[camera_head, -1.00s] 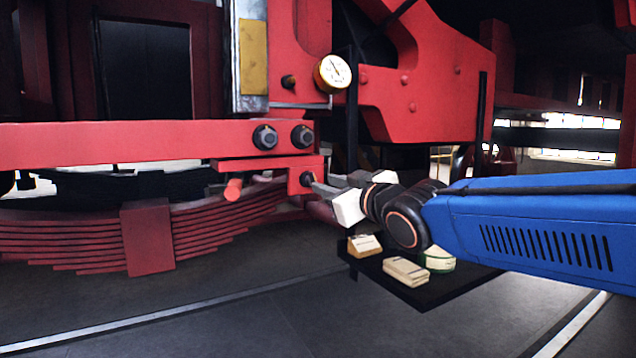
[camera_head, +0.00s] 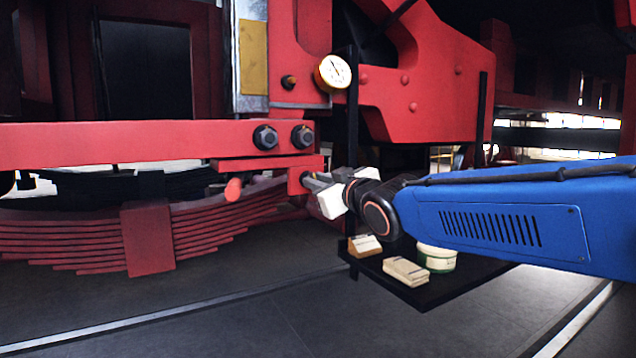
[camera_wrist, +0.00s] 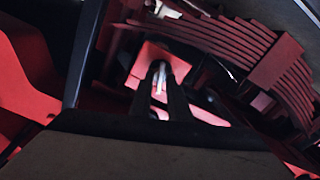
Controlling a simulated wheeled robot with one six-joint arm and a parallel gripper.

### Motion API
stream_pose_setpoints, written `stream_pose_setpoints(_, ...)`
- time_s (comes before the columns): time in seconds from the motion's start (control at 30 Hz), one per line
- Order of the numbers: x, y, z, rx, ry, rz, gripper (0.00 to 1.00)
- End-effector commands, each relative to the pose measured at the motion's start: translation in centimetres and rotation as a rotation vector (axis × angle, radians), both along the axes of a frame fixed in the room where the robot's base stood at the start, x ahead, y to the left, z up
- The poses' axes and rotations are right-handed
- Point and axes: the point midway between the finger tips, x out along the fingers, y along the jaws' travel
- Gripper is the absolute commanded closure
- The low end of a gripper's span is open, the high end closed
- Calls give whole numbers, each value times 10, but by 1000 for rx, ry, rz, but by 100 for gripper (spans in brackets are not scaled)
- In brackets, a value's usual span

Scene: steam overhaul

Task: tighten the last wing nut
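In the head view, a red bracket (camera_head: 297,167) carries a dark round fastener end (camera_head: 305,179) on its right face. My gripper (camera_head: 312,185) reaches in from the right with its fingertips at this fastener. In the wrist view, the two dark fingers (camera_wrist: 161,80) point at the red block (camera_wrist: 145,60). A small pale metal piece, which looks like the wing nut (camera_wrist: 160,76), shows between the fingertips. A narrow gap lies between the fingers. I cannot tell whether they press on the piece or stand either side of it.
Two dark hex nuts (camera_head: 265,137) sit on the red beam above. A gauge (camera_head: 332,73) is higher up. A red leaf spring (camera_head: 90,240) is at left. Below my gripper, a black tray (camera_head: 432,297) holds small boxes (camera_head: 405,271) and a green-and-cream tin (camera_head: 437,258).

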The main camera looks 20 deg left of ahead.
Motion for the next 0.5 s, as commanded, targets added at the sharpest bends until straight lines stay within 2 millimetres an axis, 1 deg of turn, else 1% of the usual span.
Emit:
stream_pose_setpoints(0.27, 0, 0, 0, 19, 22, 0, 100)
stream_pose_setpoints(0.5, 0, -1, 0, 99, 116, 0, 100)
